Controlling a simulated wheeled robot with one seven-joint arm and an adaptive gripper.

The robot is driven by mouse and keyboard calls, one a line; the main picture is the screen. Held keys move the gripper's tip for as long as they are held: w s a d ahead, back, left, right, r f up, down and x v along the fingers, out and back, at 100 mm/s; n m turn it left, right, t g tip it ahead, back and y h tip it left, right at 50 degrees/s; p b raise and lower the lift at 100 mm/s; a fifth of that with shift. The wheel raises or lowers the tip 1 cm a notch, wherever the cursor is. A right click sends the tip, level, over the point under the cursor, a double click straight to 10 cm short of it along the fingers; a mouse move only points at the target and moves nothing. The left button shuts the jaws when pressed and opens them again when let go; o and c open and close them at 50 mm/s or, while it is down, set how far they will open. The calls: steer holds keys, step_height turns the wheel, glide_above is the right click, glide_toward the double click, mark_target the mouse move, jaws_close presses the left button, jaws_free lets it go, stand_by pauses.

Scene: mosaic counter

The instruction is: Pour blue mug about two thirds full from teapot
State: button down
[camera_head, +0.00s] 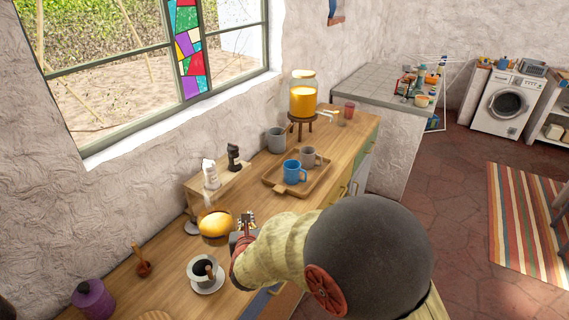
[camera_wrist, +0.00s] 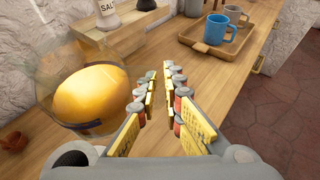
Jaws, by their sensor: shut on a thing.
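The teapot (camera_head: 215,226) is a round clear glass vessel with amber liquid, at the middle of the counter. It also shows at the left of the wrist view (camera_wrist: 92,92). My gripper (camera_head: 246,222) is at the teapot's right side, its fingers (camera_wrist: 161,78) shut with a narrow gap, on the teapot; the gripped part is hard to make out. I cannot tell whether the teapot touches the counter. The blue mug (camera_head: 294,173) stands upright on a wooden tray (camera_head: 272,184), farther along the counter, apart from the teapot. Its fill level is not clear.
A grey mug (camera_head: 310,157) stands beside the blue mug on the tray. A low wooden shelf (camera_head: 226,180) with a salt shaker (camera_head: 210,174) stands behind the teapot. A cup of dark drink (camera_head: 204,271) is in front. Bare counter lies between teapot and tray.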

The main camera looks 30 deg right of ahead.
steer(key=w+d+r+m+g+h+p, duration=0.1)
steer(key=w+d+m+g+h+p, duration=0.2)
steer(key=d, duration=0.9)
steer(key=w+d+r+m+g+h+p, duration=0.1)
steer(key=w+d+m+g+h+p, duration=0.2)
steer(key=d+p, duration=0.4)
steer(key=w+d+r+m+g+h+p, duration=0.1)
steer(key=w+d+m+g+h+p, duration=0.2)
steer(key=d, duration=1.5)
steer(key=w+m+p, duration=0.2)
steer(key=m, duration=0.1)
steer(key=shift+w+r+g, duration=0.15)
steer(key=shift+r+g, duration=0.1)
steer(key=shift+g, duration=0.05)
